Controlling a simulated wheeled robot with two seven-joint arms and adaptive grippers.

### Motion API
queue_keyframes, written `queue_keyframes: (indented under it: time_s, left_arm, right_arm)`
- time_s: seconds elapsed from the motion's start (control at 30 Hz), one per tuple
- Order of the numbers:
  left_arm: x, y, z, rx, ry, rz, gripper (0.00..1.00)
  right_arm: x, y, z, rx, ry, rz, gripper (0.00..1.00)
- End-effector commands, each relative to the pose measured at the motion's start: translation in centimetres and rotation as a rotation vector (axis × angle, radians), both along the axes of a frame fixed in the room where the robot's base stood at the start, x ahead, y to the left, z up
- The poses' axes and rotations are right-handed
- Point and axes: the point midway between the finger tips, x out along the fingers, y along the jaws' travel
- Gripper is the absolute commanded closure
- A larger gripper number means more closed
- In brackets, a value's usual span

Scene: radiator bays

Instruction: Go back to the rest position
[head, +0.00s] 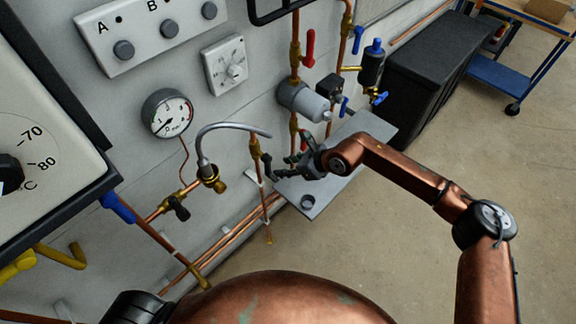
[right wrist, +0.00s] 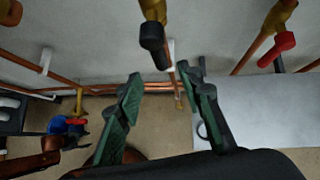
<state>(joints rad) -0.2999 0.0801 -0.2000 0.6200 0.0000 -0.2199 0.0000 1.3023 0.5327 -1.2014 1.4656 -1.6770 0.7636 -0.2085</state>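My right gripper (head: 283,168) is over the left part of the grey shelf plate (head: 325,188), close to a vertical copper pipe with a brass valve (head: 255,150). In the right wrist view its two green fingers (right wrist: 163,82) stand apart with nothing held between them. A black-handled valve (right wrist: 154,42) shows above and beyond the fingertips; I cannot tell whether they touch it. My right arm reaches in from the right, bent at the elbow.
The wall bears a pressure gauge (head: 168,114), a curved grey hose (head: 232,127), a red-handled valve (head: 309,48) and a grey cylinder (head: 303,101). A large thermometer (head: 50,150) is close at left. A black box (head: 428,62) and blue cart (head: 500,75) stand behind. Floor at right is clear.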

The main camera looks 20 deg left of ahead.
Motion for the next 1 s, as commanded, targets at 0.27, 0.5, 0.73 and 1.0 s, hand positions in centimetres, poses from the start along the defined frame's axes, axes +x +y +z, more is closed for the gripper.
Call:
queue_keyframes:
  time_s: [0.27, 0.5, 0.73, 1.0]
  left_arm:
    - [0.0, 0.0, 0.0, 0.000, 0.000, 0.000, 0.60]
    - [0.0, 0.0, 0.0, 0.000, 0.000, 0.000, 0.60]
    - [0.0, -0.1, 0.0, -0.001, 0.000, 0.000, 0.60]
    - [0.1, -0.1, 0.0, -0.001, 0.000, 0.000, 0.60]
  right_arm:
    - [-0.3, -1.0, 1.0, 0.000, -0.001, 0.001, 0.66]
    - [-0.3, -1.0, 1.0, 0.000, -0.001, 0.001, 0.66]
    - [-0.3, -1.0, 1.0, 0.002, 0.003, -0.001, 0.66]
    - [0.9, 0.5, -0.4, 0.287, 0.326, -0.203, 0.66]
